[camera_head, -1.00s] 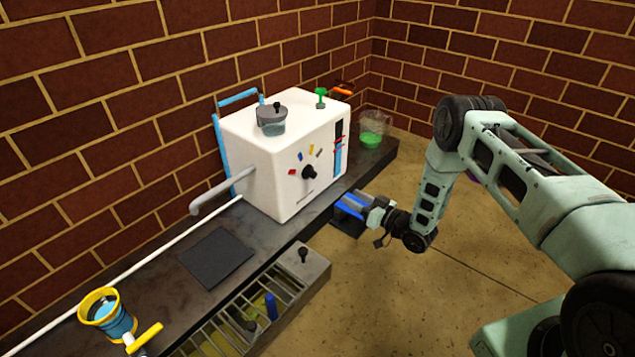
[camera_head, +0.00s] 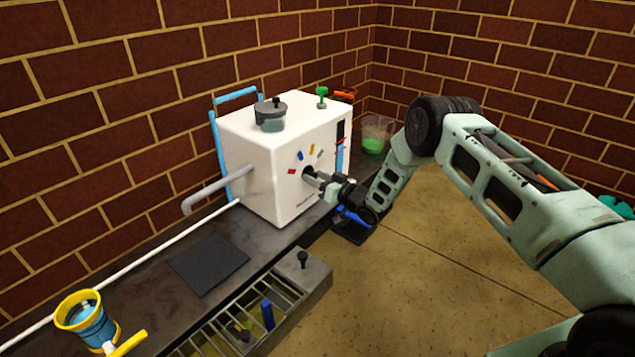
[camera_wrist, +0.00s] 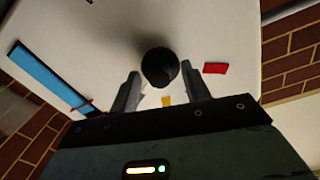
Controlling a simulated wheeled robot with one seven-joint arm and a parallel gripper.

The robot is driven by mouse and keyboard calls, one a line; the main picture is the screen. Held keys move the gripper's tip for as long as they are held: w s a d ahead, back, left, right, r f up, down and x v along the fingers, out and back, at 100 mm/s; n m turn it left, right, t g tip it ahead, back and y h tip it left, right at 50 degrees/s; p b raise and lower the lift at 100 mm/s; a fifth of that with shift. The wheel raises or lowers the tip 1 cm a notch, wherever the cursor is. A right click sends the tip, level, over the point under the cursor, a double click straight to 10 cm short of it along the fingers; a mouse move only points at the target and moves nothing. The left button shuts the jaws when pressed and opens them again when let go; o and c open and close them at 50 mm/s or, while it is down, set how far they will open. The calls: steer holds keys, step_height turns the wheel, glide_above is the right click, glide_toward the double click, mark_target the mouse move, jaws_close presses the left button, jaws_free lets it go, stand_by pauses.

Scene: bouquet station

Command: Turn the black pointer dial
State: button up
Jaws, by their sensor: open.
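The black pointer dial (camera_wrist: 160,66) is a round knob on the front of the white machine (camera_head: 268,170). In the head view the dial (camera_head: 308,171) is partly hidden by my gripper (camera_head: 320,180). In the wrist view my gripper (camera_wrist: 164,92) is open, with one grey finger to either side of and slightly below the dial. Bare gaps show between the fingers and the dial; I cannot tell how deep the fingers reach. Coloured marks surround the dial, among them a red one (camera_wrist: 215,68) and a yellow one (camera_wrist: 167,101). The dial's pointer direction is not clear.
A grey pipe (camera_head: 215,190) sticks out of the machine's left side. A lidded pot (camera_head: 270,118) and a green knob (camera_head: 322,97) are on top. A beaker with green liquid (camera_head: 375,135) stands behind right. A slotted tray (camera_head: 300,284) is at the counter's front.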

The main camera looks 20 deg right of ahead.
steer(key=c, duration=1)
